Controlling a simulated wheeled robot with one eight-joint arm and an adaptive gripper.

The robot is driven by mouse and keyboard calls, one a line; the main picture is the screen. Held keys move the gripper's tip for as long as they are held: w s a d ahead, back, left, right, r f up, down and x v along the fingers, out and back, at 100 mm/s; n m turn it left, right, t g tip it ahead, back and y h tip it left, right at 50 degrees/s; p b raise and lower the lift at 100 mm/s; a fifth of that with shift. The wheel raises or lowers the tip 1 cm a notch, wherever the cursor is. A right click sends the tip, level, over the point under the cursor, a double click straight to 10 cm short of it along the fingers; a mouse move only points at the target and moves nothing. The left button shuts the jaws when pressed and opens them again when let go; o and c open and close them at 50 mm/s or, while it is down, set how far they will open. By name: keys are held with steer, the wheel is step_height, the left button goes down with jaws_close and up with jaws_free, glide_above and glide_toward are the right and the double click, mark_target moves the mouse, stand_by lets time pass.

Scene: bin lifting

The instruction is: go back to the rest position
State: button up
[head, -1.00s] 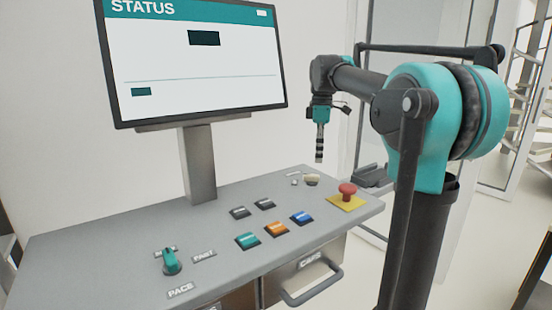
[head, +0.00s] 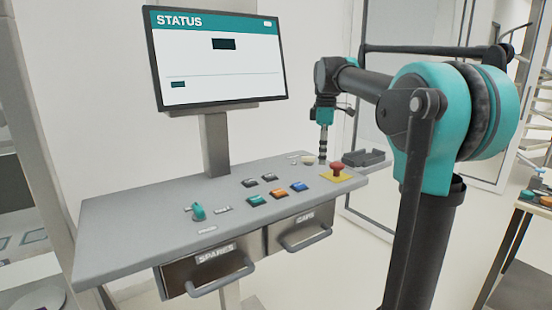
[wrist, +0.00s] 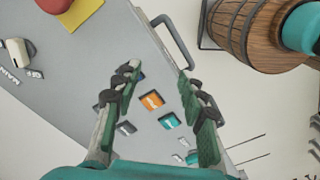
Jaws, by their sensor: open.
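My gripper (wrist: 160,100) is open and empty in the wrist view, its two fingers apart with the console's buttons visible between and below them. In the head view my gripper (head: 323,143) points down, seen edge-on near the back right of the grey console (head: 130,222). I cannot tell its exact height above the console top. My arm reaches in from the right.
The console carries a status screen (head: 218,65), a red stop button (head: 337,168), a teal knob (head: 198,211) and several coloured buttons. Two drawers with handles (head: 222,282) are on its front. A wooden barrel (wrist: 245,30) stands beside it in the wrist view.

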steer(key=s+d+f+m+t, duration=0.1)
steer(key=s+f+m, duration=0.4)
steer(key=s+f, duration=0.3)
steer(key=s+d+f+m+t, duration=0.1)
steer(key=s+f+m, duration=0.4)
steer(key=f, duration=0.9)
steer(key=s+d+f+m+t, duration=0.2)
steer(key=s+f+m, duration=0.3)
steer(key=s+f, duration=0.6)
steer(key=shift+s+f+m, duration=0.15)
steer(key=shift+m, duration=0.15)
